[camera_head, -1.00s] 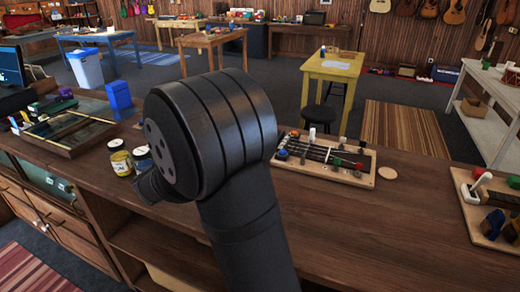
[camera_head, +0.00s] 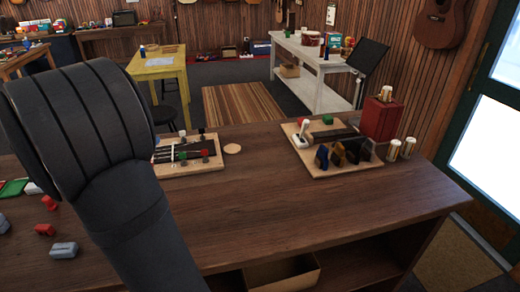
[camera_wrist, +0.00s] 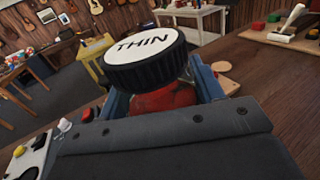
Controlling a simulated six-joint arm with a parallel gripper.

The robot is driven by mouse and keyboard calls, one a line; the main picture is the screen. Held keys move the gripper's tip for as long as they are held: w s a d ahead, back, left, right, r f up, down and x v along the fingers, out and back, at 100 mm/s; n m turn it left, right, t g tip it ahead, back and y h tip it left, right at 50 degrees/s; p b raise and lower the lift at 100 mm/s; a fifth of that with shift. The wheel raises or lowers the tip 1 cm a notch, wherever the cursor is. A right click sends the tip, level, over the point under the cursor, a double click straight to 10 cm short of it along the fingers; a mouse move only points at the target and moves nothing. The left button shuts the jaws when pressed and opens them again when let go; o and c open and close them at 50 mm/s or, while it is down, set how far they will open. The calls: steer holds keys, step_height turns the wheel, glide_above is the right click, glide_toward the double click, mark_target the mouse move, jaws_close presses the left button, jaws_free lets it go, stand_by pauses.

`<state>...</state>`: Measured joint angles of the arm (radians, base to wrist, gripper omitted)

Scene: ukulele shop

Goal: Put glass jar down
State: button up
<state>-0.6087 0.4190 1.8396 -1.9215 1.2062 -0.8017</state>
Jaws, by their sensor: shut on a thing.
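The glass jar (camera_wrist: 168,101) shows in the wrist view, with reddish contents and a black ribbed lid whose white top reads "THIN". My gripper (camera_wrist: 162,92) is shut on it, with a bluish finger on either side. The jar appears tilted in this view, and its base is hidden behind the gripper body. The head view shows neither the jar nor the gripper; my dark arm fills the left side. The wooden counter (camera_head: 290,215) lies below. I cannot tell how high above it the jar is.
A tan round disc (camera_head: 232,148) lies beside a fretboard on a board (camera_head: 185,155). Another work board (camera_head: 330,160) with several tools stands right, near a red case (camera_head: 380,119) and metallic cylinders (camera_head: 408,147). Small red and grey items lie left. The counter's front middle is clear.

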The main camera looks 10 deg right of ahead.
steer(key=s+d+m+g+h, duration=0.2)
steer(key=d+m+g+h, duration=0.15)
steer(key=d, duration=1.35)
steer(key=s+d+m+g+h, duration=0.2)
steer(key=d+g+h, duration=0.15)
steer(key=d, duration=1.45)
steer(key=s+d+m+g+h, duration=0.3)
steer(key=s+d+m+g, duration=0.3)
steer(key=s+d, duration=1.5)
glide_above(332, 194)
steer(key=shift+n+g, duration=0.3)
steer(key=shift+n, duration=0.05)
steer(key=shift+s+f, duration=0.1)
steer(key=shift+f, duration=5.65)
steer(key=shift+f, duration=0.15)
steer(key=o, duration=1.2)
